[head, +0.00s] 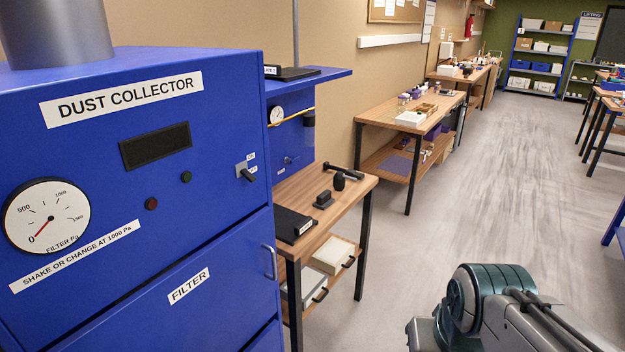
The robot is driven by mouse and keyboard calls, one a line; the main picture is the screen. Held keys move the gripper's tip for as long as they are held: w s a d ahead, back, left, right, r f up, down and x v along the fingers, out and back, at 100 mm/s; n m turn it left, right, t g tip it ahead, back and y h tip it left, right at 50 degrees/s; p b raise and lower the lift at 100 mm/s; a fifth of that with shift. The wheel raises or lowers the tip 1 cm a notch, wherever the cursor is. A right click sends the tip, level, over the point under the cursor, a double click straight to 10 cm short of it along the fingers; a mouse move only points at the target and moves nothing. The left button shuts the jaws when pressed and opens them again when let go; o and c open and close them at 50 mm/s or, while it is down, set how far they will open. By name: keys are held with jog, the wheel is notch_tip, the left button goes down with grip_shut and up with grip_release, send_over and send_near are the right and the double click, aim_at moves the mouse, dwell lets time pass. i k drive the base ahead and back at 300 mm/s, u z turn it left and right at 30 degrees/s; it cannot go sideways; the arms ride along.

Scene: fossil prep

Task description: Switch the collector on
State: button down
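The dust collector (225,84) is a large blue cabinet filling the left of the head view, with a "DUST COLLECTOR" label. On the right of its front is a grey switch plate (241,169) with a black lever (248,175). Small lettering stands beside the lever, too small to read surely; the lever points down to the right. A red lamp (151,203) and a green lamp (187,177) both look dark. The dial gauge (46,217) needle points near 0. The dark display (155,146) is blank. My gripper is not in view; only part of my arm shows at lower right.
A wooden bench (350,185) with black tools stands just right of the collector. Its lower shelf holds trays (333,255). More benches (455,97) line the wall behind. The grey floor (450,190) in the middle is clear. A blue shelf rack (541,57) stands far back.

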aim_at(248, 174)
jog(key=z, duration=0.05)
jog(key=k, duration=0.45)
jog(key=u, duration=0.85)
jog(key=i, duration=0.5)
